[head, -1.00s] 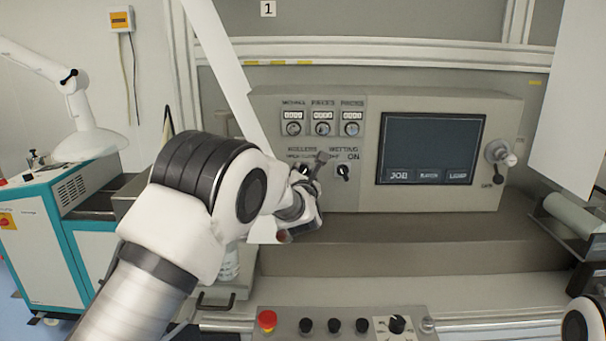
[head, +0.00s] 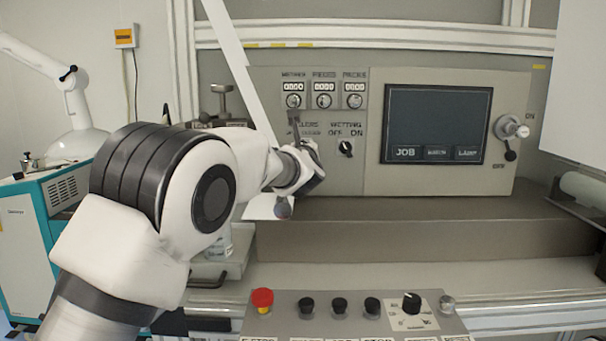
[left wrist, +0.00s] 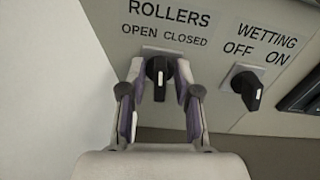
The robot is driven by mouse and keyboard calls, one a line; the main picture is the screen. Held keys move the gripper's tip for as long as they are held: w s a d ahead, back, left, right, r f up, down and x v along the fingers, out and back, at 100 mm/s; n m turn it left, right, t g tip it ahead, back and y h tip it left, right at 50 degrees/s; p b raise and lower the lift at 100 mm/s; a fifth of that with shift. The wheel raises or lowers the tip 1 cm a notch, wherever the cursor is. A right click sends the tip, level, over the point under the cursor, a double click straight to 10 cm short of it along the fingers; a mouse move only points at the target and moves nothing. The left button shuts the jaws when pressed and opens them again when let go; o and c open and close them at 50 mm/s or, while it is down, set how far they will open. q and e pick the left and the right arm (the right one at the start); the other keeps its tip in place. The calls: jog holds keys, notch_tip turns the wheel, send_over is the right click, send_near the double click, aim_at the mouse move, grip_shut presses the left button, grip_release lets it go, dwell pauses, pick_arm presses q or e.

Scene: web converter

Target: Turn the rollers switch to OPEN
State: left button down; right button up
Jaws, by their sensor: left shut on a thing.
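The rollers switch (left wrist: 159,72) is a black knob with a white mark, below the labels ROLLERS, OPEN and CLOSED in the left wrist view. Its mark looks roughly upright, between the two labels. My left gripper (left wrist: 159,80) has one finger on each side of the knob and is shut on it. In the head view my left gripper (head: 300,160) is at the panel and hides the rollers switch and part of its label. My right gripper is not in view.
The wetting switch (head: 346,148) is close to the right of my left gripper. A screen (head: 436,123) and an ON/OFF handle (head: 511,128) are farther right. A lower control box (head: 340,308) with a red button (head: 262,299) stands in front.

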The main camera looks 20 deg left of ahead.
pick_arm(q)
jog(key=n+b, duration=0.1)
jog(key=b, duration=0.1)
jog(key=n+b, duration=0.1)
jog(key=n, duration=0.1)
jog(key=shift+f+b, duration=0.25)
jog(key=shift+b, duration=0.15)
jog(key=shift+r+n+b, duration=0.15)
jog(key=shift+n+b, duration=0.5)
jog(key=shift+n, duration=0.05)
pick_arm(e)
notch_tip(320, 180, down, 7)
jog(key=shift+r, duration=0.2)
pick_arm(q)
jog(key=shift+r, duration=0.1)
jog(key=c, duration=1.2)
grip_release()
jog(key=shift+w, duration=0.1)
jog(key=v, duration=1.2)
